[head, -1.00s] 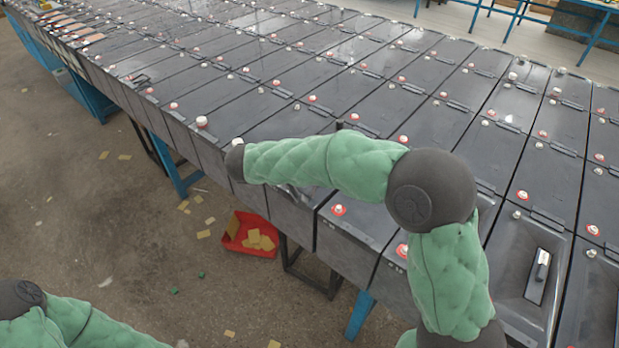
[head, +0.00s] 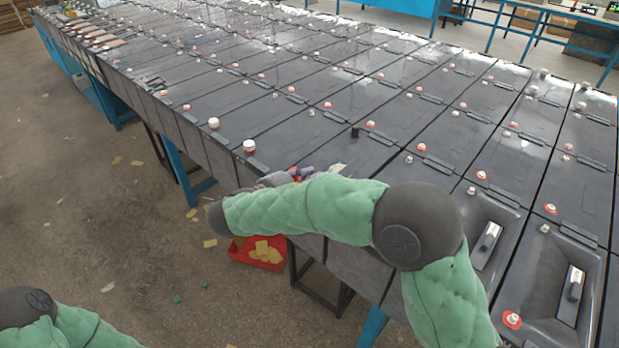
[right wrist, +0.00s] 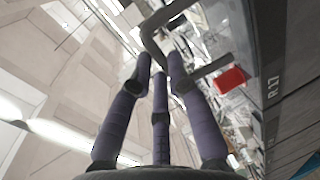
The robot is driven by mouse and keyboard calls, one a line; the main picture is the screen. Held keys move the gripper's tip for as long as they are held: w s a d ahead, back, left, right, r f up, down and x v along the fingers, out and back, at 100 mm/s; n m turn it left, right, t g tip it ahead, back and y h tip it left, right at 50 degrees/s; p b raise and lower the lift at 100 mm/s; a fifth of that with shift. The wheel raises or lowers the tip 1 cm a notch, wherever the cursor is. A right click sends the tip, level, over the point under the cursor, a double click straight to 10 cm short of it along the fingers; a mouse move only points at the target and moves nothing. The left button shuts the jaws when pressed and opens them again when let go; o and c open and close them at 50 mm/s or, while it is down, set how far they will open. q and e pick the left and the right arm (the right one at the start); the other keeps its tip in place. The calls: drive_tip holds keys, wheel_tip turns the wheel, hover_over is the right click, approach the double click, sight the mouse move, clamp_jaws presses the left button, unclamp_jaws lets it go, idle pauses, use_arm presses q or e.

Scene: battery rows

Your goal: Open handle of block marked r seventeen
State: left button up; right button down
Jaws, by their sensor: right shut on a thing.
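The dark block marked R.17 (right wrist: 290,95) fills the right side of the right wrist view, with its label readable on its face. A grey bent handle (right wrist: 153,45) stands out from it near the top of that view. My right gripper (right wrist: 160,68) has purple fingers closed around part of this handle. In the head view my right gripper (head: 290,178) is at the near edge of the block row, mostly hidden behind my forearm. The label cannot be read there. My left arm shows at the lower left, but its gripper is out of frame.
Long rows of dark battery blocks (head: 290,125) with red and white terminals cover the bench. Two blocks at right have recessed tops with light handles (head: 487,238). A red bin (head: 238,257) stands on the floor below. The floor at left is mostly clear.

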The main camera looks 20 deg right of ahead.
drive_tip(key=c, duration=1.2)
unclamp_jaws()
drive_tip(key=v, duration=1.2)
drive_tip(key=shift+f, duration=0.15)
